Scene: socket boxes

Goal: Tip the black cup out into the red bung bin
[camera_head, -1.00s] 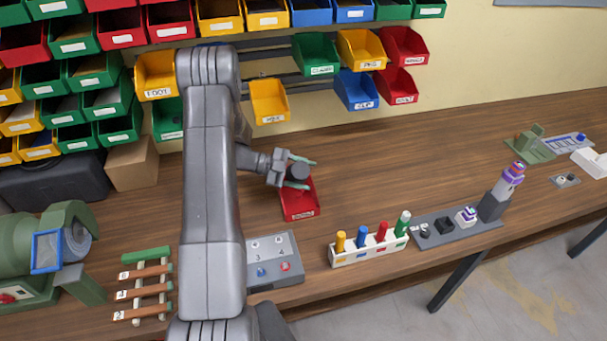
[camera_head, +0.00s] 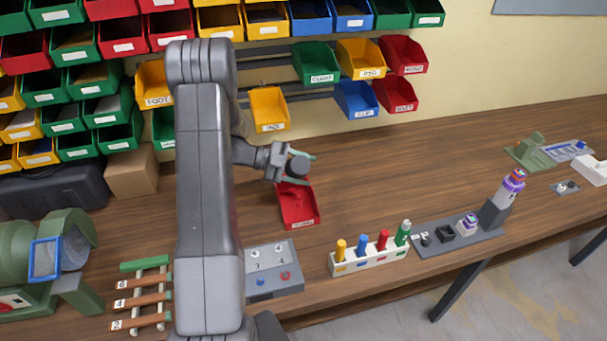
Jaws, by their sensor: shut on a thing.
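The black cup (camera_head: 298,167) is a small dark round shape between the green-tipped fingers of my gripper (camera_head: 298,165). My gripper is shut on it and holds it over the back end of the red bin (camera_head: 299,212) on the bench. The red bin has a white label on its front, too small to read. I cannot tell how far the cup is tilted, nor see inside it. No contents show falling, and the bin's inside looks plain red where it is visible.
A grey panel (camera_head: 273,270) numbered 3 and 4 lies in front of the bin. A white rack (camera_head: 370,260) of coloured cylinders stands to the right. A cardboard box (camera_head: 132,168) is at left. Labelled bins hang behind, including a yellow one (camera_head: 269,108).

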